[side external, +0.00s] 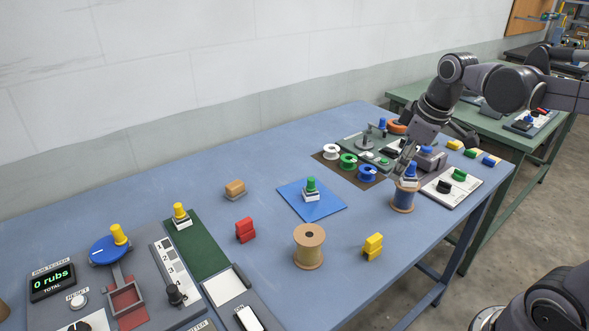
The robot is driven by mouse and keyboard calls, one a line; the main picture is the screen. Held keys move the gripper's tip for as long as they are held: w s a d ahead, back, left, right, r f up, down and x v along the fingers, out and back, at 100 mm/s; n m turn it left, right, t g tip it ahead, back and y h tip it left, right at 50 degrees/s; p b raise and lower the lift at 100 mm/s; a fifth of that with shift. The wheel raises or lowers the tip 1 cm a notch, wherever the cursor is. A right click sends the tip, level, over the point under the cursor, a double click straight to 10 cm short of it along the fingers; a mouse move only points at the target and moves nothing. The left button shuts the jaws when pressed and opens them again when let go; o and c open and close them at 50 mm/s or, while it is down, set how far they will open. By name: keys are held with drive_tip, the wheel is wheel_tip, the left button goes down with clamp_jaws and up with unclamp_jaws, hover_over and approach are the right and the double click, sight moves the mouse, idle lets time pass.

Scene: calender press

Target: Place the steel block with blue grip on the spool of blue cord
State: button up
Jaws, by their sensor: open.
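The spool of blue cord (403,198) stands upright near the right end of the blue table. The steel block with blue grip (410,176) appears to sit on top of the spool, grip upward. My gripper (405,163) is open, with its fingers pointing down close to the blue grip, slightly behind and to its left. I cannot tell whether a finger touches the grip.
A blue mat (325,204) holds a green-gripped block (311,190). Small white, green and blue spools (367,173) lie behind. A white board (463,190) with knobs is to the right.

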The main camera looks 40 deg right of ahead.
drive_tip(key=s+a+f+m+t, duration=0.3)
drive_tip(key=s+a+f+m, duration=0.1)
drive_tip(key=a+f, duration=0.2)
drive_tip(key=shift+s+a+y, duration=0.4)
drive_tip(key=shift+a, duration=0.5)
